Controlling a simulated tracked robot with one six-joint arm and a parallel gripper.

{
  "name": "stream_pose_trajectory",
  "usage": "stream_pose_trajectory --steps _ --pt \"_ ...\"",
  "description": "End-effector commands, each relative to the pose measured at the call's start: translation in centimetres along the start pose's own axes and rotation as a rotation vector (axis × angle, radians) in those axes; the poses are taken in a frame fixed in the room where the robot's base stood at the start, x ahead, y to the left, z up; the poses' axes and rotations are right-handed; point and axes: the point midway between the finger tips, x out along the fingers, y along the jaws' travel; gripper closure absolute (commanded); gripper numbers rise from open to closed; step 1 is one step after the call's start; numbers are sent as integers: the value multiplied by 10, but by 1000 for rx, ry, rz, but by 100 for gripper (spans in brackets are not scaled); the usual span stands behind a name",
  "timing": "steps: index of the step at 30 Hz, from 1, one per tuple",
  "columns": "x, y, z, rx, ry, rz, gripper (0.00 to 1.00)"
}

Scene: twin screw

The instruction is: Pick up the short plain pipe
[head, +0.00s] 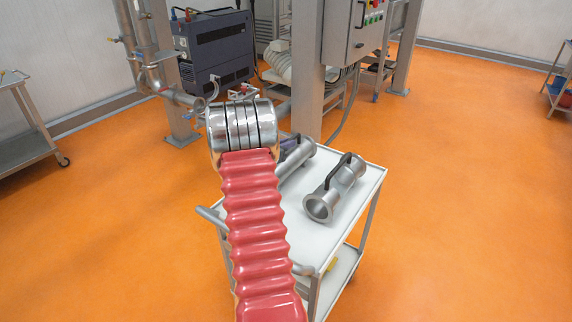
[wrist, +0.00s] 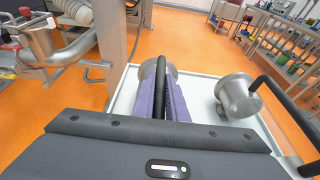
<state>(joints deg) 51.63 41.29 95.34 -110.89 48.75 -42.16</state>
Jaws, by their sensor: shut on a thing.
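Two metal pipes with black handles lie side by side on a white cart (head: 315,237). The left pipe (head: 300,157) is partly hidden behind my red-sleeved arm; its far flanged end also shows in the wrist view (wrist: 150,68). My gripper (wrist: 161,92) has its purple fingers on both sides of this pipe's black handle and is shut on it. A bit of purple finger also shows in the head view (head: 290,144). The right pipe (head: 322,206) lies apart, and its flange shows in the wrist view (wrist: 238,97). The pipe in my gripper appears to rest on the cart top.
A grey steel post (head: 305,75) with a control box (head: 352,28) stands behind the cart. Left of it are a dark machine (head: 214,50) and metal piping (head: 150,60). Another cart (head: 25,125) stands at far left.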

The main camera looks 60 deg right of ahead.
Motion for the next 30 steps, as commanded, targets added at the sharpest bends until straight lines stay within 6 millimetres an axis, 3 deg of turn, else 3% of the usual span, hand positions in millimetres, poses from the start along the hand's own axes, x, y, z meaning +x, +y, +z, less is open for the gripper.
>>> stream_pose_trajectory --steps 11,30 --pt "-3 0 12 4 -5 0 100" --pt "-28 0 93 3 -6 -1 100"
